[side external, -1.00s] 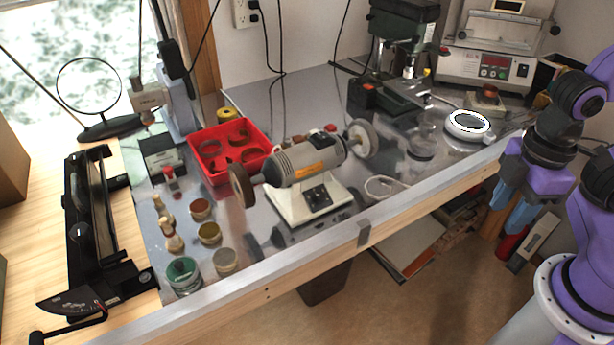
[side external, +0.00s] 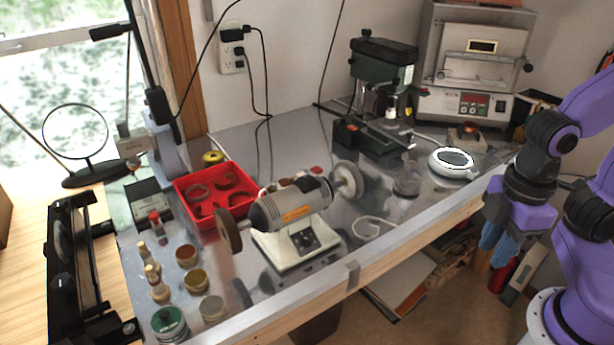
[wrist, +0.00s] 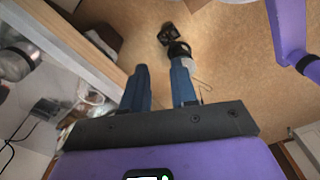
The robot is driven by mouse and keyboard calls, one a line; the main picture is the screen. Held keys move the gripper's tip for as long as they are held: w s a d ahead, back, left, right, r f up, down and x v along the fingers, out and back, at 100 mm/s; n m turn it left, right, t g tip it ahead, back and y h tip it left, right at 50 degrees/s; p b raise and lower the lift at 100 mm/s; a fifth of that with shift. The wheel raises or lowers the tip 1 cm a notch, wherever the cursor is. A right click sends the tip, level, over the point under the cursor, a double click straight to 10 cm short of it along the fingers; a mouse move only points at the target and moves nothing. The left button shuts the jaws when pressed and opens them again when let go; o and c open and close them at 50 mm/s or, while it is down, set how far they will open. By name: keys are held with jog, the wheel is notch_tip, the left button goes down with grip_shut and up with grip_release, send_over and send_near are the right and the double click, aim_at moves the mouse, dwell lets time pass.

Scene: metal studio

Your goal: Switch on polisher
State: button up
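The polisher (side external: 290,207) is a grey bench motor with a wheel at each end. It stands on a cream base (side external: 296,246) near the front edge of the metal bench, in the side view. A dark switch panel (side external: 304,239) is on the front of the base; its switch position is too small to tell. My gripper (side external: 493,246) points down at the right, off the bench's front edge and well apart from the polisher. In the wrist view its two blue fingers (wrist: 160,78) are spread with nothing between them. The polisher is not clearly recognisable there.
A red tray (side external: 214,193) and several small jars stand left of the polisher. A white cable loop (side external: 373,228) lies to its right. A drill press (side external: 382,85), a white ring-shaped item (side external: 452,163) and an oven (side external: 474,70) stand farther right. The bench edge runs between my gripper and the polisher.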

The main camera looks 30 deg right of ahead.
jog(key=shift+w+a+r, duration=0.1)
jog(key=shift+w+a, duration=0.05)
jog(key=shift+a, duration=0.05)
grip_shut()
jog(key=w+a+r+n, duration=0.1)
jog(key=w+a+r, duration=0.45)
jog(key=w, duration=0.35)
jog(key=w+a+r+n, duration=0.1)
jog(key=w+a+r, duration=0.45)
jog(key=w, duration=0.35)
jog(key=w+a+r+n, duration=0.1)
jog(key=w+r, duration=0.1)
jog(key=w, duration=0.5)
jog(key=w+a+r+n+g, duration=0.1)
jog(key=w+a+r+n, duration=0.1)
jog(key=w, duration=0.6)
jog(key=shift+w+r+g, duration=0.15)
jog(key=shift+r+g, duration=0.15)
jog(key=shift+r, duration=0.3)
